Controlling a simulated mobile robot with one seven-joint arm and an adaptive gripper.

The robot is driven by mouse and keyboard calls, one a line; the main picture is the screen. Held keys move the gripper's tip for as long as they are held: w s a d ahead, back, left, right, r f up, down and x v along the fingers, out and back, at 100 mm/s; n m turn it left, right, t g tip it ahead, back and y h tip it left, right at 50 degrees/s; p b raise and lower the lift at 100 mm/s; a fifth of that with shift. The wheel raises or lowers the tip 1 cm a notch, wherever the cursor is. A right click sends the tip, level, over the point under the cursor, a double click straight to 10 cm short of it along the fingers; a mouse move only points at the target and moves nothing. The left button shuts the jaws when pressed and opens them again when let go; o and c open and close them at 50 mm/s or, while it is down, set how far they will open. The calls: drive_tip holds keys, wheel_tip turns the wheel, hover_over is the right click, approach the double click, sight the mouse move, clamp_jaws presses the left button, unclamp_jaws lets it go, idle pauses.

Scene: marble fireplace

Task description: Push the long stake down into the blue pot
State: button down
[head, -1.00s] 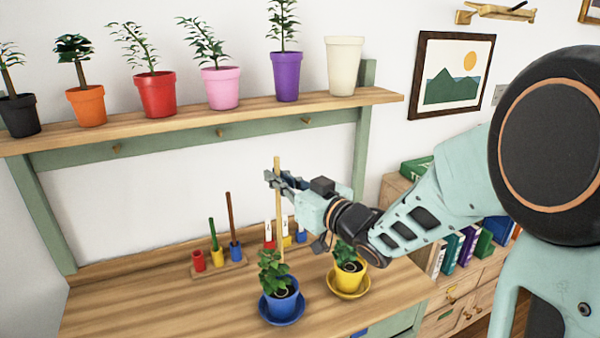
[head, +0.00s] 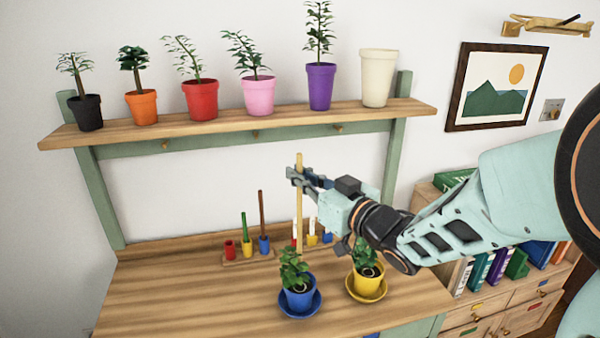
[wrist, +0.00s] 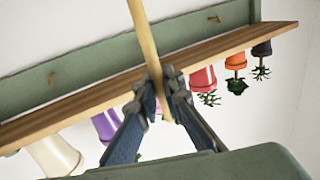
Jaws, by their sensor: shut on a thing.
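The long stake (head: 299,222) is a pale wooden rod, held upright by my gripper (head: 298,177) near its top in the head view. In the wrist view my gripper (wrist: 157,92) is shut around the stake (wrist: 142,35). The blue pot (head: 299,297) stands on a blue saucer on the bench, with a leafy plant in it. The stake's lower part runs down behind or into the plant's leaves; its lower end is hidden, so I cannot tell whether it touches the soil.
A yellow pot (head: 369,286) with a plant stands right of the blue one, below my arm. A small rack (head: 249,258) holds a green and a brown stick in coloured cups behind. A shelf (head: 240,125) with several potted plants runs above. The bench's left front is clear.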

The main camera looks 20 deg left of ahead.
sight(301, 225)
wheel_tip(301, 225, down, 9)
drive_tip(key=b, duration=0.8)
drive_tip(key=shift+r, duration=0.15)
drive_tip(key=shift+f+b, duration=0.2)
drive_tip(key=shift+b, duration=0.15)
idle(0.5)
drive_tip(key=shift+f+b, duration=0.35)
drive_tip(key=shift+f, duration=0.1)
drive_tip(key=shift+f+b, duration=0.55)
drive_tip(key=shift+b, duration=0.05)
drive_tip(key=shift+f, duration=0.25)
idle(0.3)
drive_tip(key=shift+f+b, duration=0.4)
drive_tip(key=shift+b, duration=0.2)
drive_tip(key=shift+f, duration=0.2)
